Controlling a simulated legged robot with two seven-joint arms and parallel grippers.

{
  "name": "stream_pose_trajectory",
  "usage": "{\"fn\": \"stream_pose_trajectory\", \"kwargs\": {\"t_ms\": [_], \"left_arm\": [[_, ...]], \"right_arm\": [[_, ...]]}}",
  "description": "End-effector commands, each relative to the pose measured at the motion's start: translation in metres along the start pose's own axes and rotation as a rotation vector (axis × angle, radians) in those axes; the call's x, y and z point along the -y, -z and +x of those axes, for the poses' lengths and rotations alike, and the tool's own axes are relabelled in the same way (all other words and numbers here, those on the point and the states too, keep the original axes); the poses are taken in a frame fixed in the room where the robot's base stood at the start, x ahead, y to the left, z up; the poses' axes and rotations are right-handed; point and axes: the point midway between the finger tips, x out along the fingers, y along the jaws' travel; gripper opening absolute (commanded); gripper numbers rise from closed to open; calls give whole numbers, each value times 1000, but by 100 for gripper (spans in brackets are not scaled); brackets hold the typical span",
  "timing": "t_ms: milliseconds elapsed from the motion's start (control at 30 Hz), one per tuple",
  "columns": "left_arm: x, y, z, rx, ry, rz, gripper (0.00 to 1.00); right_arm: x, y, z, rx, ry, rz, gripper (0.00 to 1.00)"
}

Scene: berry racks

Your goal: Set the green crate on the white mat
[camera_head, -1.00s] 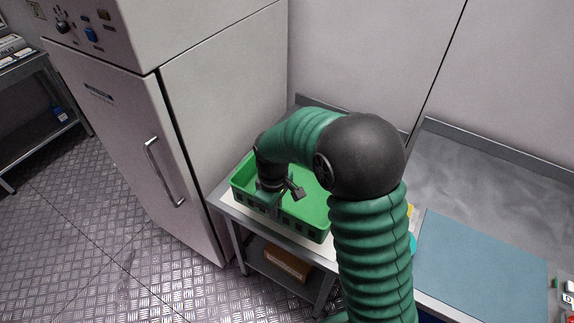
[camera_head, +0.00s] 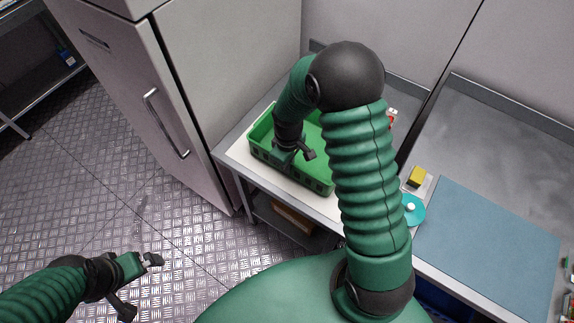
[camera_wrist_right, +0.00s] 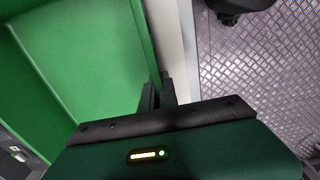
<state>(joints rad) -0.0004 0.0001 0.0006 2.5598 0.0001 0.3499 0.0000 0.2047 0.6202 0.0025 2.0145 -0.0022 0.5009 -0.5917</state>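The green crate (camera_head: 326,181) stands on the white mat (camera_head: 242,152) on the metal table beside the refrigerator. The mat shows as a pale strip along the crate's left and near sides; its far part is hidden. My right gripper (camera_head: 288,157) is at the crate's near wall, pointing down. In the right wrist view its two dark fingers (camera_wrist_right: 158,95) are close together on the rim of the crate (camera_wrist_right: 95,60). My right arm hides the crate's right end. My left gripper (camera_head: 152,260) is over the floor at lower left, empty, its finger gap unclear.
A blue-grey mat (camera_head: 490,245) lies on the right counter. A yellow block (camera_head: 417,176) and a teal disc (camera_head: 412,209) are by its left edge. A brown box (camera_head: 293,218) is on the shelf under the table. The refrigerator (camera_head: 185,100) borders the table's left.

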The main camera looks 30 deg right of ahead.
Motion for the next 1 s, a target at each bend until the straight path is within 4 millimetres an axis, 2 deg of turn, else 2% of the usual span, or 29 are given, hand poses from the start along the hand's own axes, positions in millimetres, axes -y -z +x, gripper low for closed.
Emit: {"fn": "stream_pose_trajectory", "kwargs": {"t_ms": [33,167,733,867,1000], "left_arm": [[0,0,0,0,0,0,100],[0,0,1,0,0,0,100],[0,0,0,0,0,-1,100],[0,0,0,0,0,-1,100],[0,0,-1,0,0,-1,100]], "right_arm": [[3,0,1,4,2,0,8],[6,2,0,6,-1,-2,25],[2,0,0,3,3,-1,25],[3,2,-14,1,-1,-1,25],[4,3,-49,-1,-4,-2,25]]}}
